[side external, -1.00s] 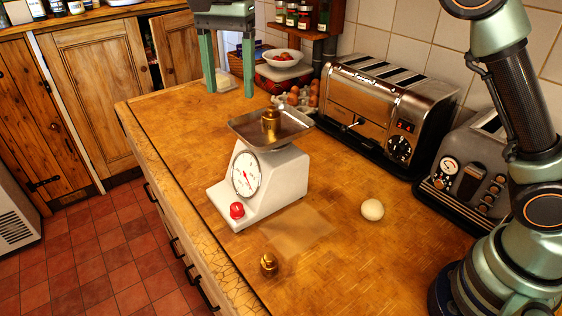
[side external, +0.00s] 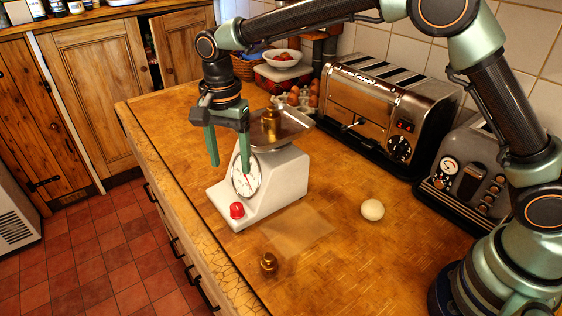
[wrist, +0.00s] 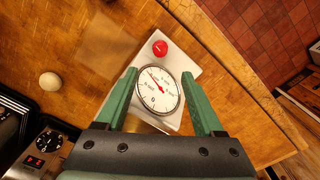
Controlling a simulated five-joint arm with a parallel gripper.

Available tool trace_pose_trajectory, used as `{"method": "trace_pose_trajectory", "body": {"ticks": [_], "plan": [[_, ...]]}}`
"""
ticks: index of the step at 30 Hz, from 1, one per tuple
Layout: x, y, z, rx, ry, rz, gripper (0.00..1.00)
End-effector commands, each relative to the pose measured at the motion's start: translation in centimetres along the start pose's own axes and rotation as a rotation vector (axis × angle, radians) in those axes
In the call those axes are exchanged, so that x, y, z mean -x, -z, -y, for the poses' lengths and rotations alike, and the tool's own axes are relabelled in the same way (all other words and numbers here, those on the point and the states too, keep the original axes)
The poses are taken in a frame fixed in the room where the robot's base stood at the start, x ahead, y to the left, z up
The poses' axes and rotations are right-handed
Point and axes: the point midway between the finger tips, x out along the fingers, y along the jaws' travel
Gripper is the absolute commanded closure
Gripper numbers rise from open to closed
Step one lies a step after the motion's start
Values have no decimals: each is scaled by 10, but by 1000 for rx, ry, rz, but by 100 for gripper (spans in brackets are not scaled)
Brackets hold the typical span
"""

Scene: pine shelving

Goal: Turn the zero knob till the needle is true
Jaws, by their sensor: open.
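The white kitchen scale (side external: 280,185) stands on the wooden counter with a metal pan (side external: 290,130) on top. A brass weight (side external: 271,122) sits in the pan. The red zero knob (side external: 237,210) is low on the scale's front, below the round dial (side external: 244,186); the knob also shows in the wrist view (wrist: 160,48). The dial's red needle (wrist: 156,81) points toward the knob side in the wrist view. My gripper (side external: 229,165) is open and empty, fingers down, above and in front of the dial, with one finger partly covering it. The fingers are apart from the knob.
An egg-like white ball (side external: 372,210) lies to the right. The counter's front edge is close left.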

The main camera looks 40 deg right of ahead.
Motion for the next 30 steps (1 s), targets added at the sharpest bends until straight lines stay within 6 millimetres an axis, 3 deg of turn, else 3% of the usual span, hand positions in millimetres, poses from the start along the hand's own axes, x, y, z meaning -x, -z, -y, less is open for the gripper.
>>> {"method": "trace_pose_trajectory", "body": {"ticks": [5,21,30], "plan": [[-18,0,0,0,-2,0,30],[-110,0,-1,0,-2,0,30],[-124,0,0,0,1,0,30]]}}
